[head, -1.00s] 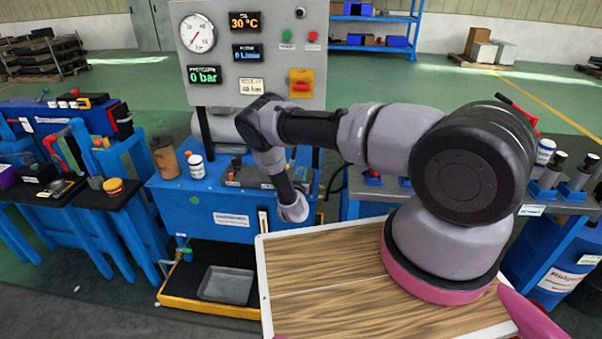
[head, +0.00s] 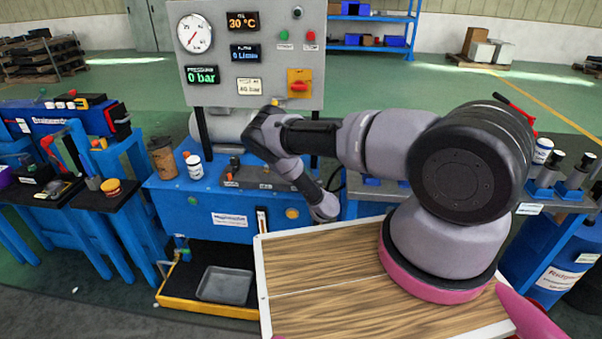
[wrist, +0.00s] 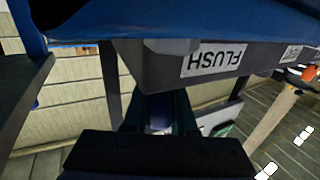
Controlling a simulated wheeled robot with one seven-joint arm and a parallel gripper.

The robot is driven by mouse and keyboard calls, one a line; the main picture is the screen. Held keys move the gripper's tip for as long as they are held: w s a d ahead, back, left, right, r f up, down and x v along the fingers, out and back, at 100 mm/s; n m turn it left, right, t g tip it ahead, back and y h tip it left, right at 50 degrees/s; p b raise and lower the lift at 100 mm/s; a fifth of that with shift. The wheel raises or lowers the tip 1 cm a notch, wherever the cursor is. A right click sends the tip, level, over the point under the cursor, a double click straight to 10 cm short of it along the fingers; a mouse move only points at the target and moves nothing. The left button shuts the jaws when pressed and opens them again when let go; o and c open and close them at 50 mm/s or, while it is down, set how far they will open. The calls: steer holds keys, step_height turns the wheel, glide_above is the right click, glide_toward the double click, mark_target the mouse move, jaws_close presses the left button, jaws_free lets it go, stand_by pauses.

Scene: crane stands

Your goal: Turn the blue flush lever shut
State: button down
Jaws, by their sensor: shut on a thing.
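In the wrist view, a dark block with a white FLUSH label (wrist: 212,61), upside down, hangs under a blue edge. My gripper (wrist: 160,115) is just below this block, its two dark fingers pointing up at it. The fingers are shut on a small bluish piece, the blue flush lever (wrist: 160,122), of which only a little shows between them. The lever's angle cannot be made out. In the head view my gripper and the lever are hidden; the last visible arm link slants down at the right front of the blue power unit (head: 222,208).
A gauge panel (head: 250,95) stands behind the unit, its pressure display (head: 202,75) reading 0 bar. A grey tray (head: 226,285) sits in a yellow-edged drip pan (head: 205,309) on the floor. Blue benches flank both sides.

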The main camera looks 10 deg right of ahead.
steer(key=shift+d+n+y, duration=0.1)
steer(key=shift+n+y, duration=0.3)
steer(key=shift+y, duration=0.2)
steer(key=c, duration=0.7)
jaws_free()
steer(key=v, duration=1)
steer(key=shift+s+d+r, duration=0.1)
steer(key=shift+s, duration=0.3)
